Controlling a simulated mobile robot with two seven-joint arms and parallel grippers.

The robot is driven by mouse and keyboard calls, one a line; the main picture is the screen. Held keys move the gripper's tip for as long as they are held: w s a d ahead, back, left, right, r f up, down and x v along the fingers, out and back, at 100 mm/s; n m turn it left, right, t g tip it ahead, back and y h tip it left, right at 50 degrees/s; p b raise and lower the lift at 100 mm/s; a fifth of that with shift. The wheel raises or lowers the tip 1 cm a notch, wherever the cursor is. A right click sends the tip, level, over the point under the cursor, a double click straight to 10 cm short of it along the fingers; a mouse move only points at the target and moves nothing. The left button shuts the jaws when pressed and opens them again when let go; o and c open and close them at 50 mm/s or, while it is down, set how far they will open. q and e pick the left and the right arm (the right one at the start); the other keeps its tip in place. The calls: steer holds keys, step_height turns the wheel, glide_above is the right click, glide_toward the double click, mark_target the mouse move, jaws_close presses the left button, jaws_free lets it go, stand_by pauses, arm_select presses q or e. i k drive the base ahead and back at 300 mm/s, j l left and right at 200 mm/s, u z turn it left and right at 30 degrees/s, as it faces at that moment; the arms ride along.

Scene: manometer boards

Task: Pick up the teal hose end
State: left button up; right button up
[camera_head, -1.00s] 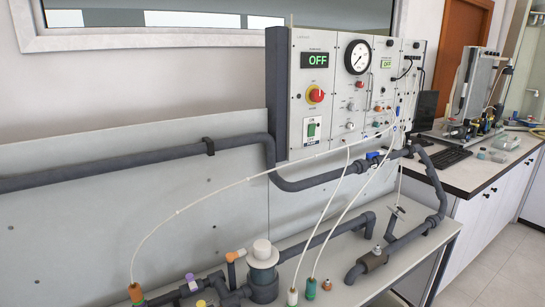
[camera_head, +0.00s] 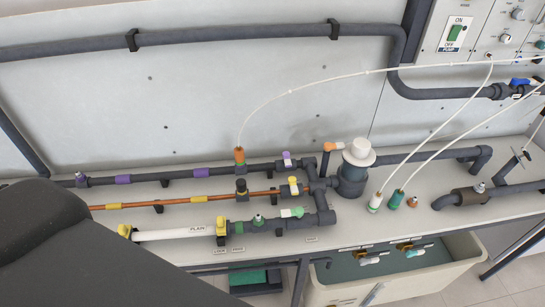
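The teal hose end (camera_head: 396,199) stands on the bench top, right of the middle. A thin white hose (camera_head: 460,137) runs from its top to the upper right. A whitish hose end (camera_head: 375,202) with its own thin hose stands close on its left. A small orange-brown fitting (camera_head: 412,202) is close on its right. Neither of my gripper tips shows in this view. A large dark rounded part, which looks like my own arm, fills the lower left, far from the teal hose end.
Left of the hose ends stands a dark vessel with a white cap (camera_head: 358,152), joined to several pipes. A dark pipe with a brown sleeve (camera_head: 468,195) lies to the right. The bench's front edge is near the hose ends, above a pale tank (camera_head: 400,285).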

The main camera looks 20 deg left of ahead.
mark_target(397, 195)
steer(key=l+u, duration=0.1)
steer(key=u, duration=0.3)
steer(key=l+u, duration=0.1)
steer(key=u, duration=0.3)
steer(key=l+u, duration=0.15)
steer(key=u, duration=0.25)
steer(key=l+u, duration=0.35)
steer(key=k+l+u, duration=0.1)
steer(key=l+u, duration=0.2)
steer(key=l, duration=0.2)
steer(key=k+l+u, duration=0.1)
steer(key=l, duration=0.2)
steer(key=k+l+u, duration=0.1)
steer(key=l, duration=0.15)
steer(key=k+l+u, duration=0.1)
steer(key=l, duration=0.2)
steer(key=k+l, duration=0.15)
steer(key=l, duration=0.15)
steer(key=k+l, duration=0.1)
steer(key=l, duration=0.15)
steer(key=k+l, duration=0.15)
steer(key=l, duration=0.15)
